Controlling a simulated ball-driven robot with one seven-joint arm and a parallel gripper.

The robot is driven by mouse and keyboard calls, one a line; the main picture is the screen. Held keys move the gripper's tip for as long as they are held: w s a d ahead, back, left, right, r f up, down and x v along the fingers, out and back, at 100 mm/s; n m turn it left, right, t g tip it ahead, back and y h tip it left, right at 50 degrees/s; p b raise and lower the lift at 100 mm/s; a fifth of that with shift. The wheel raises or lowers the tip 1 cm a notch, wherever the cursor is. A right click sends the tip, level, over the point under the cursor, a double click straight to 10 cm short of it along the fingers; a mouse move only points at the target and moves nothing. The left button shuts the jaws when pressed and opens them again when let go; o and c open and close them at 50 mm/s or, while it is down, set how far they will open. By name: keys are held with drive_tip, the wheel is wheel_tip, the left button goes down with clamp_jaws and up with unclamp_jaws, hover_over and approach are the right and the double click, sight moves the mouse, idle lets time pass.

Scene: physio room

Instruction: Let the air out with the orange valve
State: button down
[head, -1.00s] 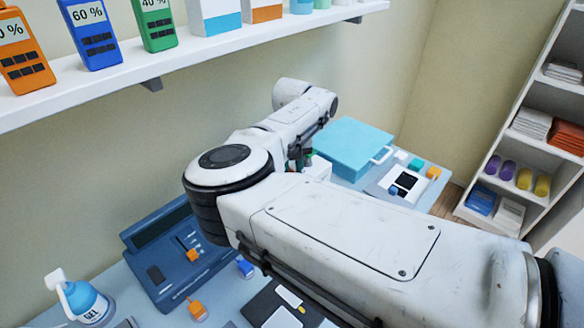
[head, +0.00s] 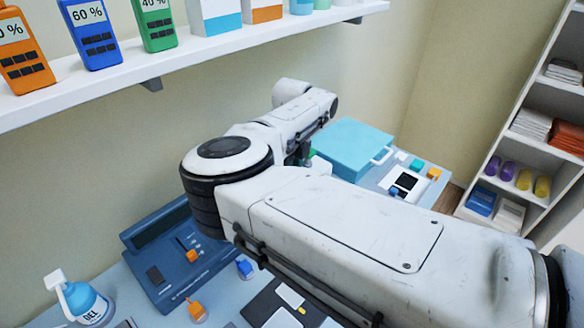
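Several small orange parts show, and I cannot tell which one is the valve. One orange piece (head: 197,309) stands on the table in front of the blue console. An orange knob (head: 192,256) sits on the console (head: 165,280). Another orange block (head: 434,173) is at the far right of the table. My arm reaches across the table toward the wall. A dark part of what looks like my gripper (head: 304,155) hangs below the far arm link, left of the light-blue case. Its fingertips are hidden behind my arm, so its opening does not show.
A light-blue case (head: 350,145) lies at the back right, beside a white panel (head: 402,183). A blue-capped piece (head: 245,268) and gel bottle (head: 85,300) stand at the front left. A wall shelf (head: 190,58) overhangs; a shelf unit (head: 520,150) stands right.

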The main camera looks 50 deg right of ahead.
drive_tip(key=shift+r, duration=0.1)
idle(0.3)
drive_tip(key=c, duration=1.2)
unclamp_jaws()
drive_tip(key=shift+r+b, duration=0.9)
drive_tip(key=shift+r, duration=2.8)
